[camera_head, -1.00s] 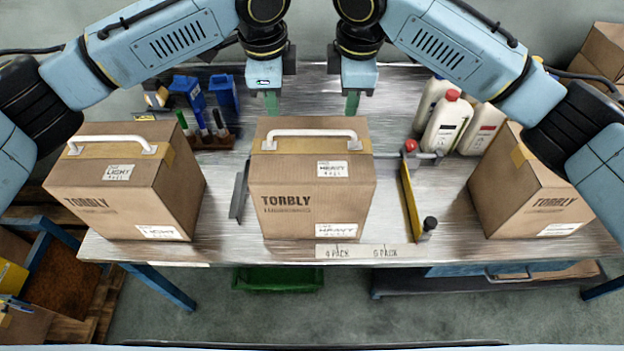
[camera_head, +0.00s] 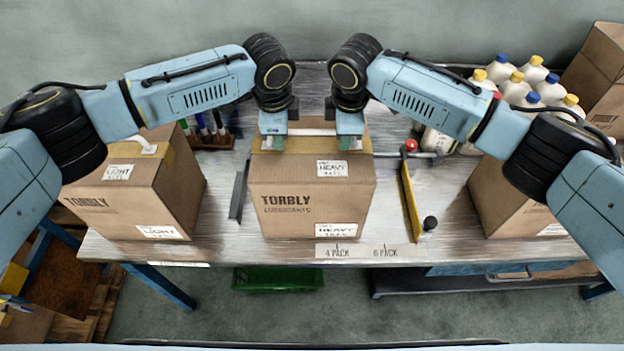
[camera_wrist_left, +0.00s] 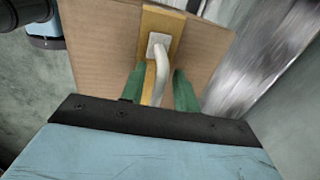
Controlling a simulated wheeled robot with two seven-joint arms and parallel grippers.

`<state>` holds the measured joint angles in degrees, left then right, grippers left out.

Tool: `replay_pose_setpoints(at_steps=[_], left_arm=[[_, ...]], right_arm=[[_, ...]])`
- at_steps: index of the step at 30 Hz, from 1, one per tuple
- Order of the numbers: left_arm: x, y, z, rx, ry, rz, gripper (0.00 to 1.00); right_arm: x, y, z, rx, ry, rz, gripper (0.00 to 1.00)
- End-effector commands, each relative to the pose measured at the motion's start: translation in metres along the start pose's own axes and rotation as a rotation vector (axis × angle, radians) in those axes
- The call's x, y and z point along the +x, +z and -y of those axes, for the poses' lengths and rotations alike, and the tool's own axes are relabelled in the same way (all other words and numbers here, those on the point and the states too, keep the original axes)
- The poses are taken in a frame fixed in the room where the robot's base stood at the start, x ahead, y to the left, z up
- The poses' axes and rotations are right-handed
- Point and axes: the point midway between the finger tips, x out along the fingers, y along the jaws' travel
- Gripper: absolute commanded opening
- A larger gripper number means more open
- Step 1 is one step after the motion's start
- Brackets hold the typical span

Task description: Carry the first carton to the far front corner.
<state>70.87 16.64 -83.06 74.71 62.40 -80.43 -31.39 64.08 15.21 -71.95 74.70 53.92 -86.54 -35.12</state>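A brown Torbly carton marked HEAVY (camera_head: 312,195) stands upright in the middle of the metal table, with a white bar handle (camera_head: 311,132) on its taped top. My left gripper (camera_head: 272,143) is at the left end of this handle. In the left wrist view its green fingers (camera_wrist_left: 158,88) stand apart on either side of the white handle (camera_wrist_left: 162,65), open, with gaps beside it. My right gripper (camera_head: 349,143) is at the handle's right end; its finger gap is too small to judge. A carton marked LIGHT (camera_head: 130,190) stands at left, partly behind my left arm.
Another Torbly carton (camera_head: 500,200) stands at right, partly covered by my right arm. White bottles (camera_head: 505,90) stand at the back right. A yellow bar (camera_head: 411,200) and a grey plate (camera_head: 240,190) flank the middle carton. Label strips (camera_head: 370,251) lie on the table's front edge.

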Motion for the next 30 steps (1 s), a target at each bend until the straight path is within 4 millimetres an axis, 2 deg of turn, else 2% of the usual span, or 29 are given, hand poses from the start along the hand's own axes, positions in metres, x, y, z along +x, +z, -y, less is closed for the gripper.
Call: replay_pose_setpoints(at_steps=[3,10,30], left_arm=[[-0.0001,-0.0002,-0.0002,0.000,0.000,0.000,0.29],[-0.0002,-0.0002,-0.0002,0.000,0.001,0.000,0.00],[-0.0004,-0.0001,-0.0002,0.001,0.000,0.000,0.00]], right_arm=[[-0.0001,-0.0001,0.0001,0.000,0.000,0.000,0.31],[-0.0004,0.0000,0.0000,0.000,0.000,0.000,0.01],[-0.0007,0.0001,-0.0002,0.000,0.000,0.000,0.00]])
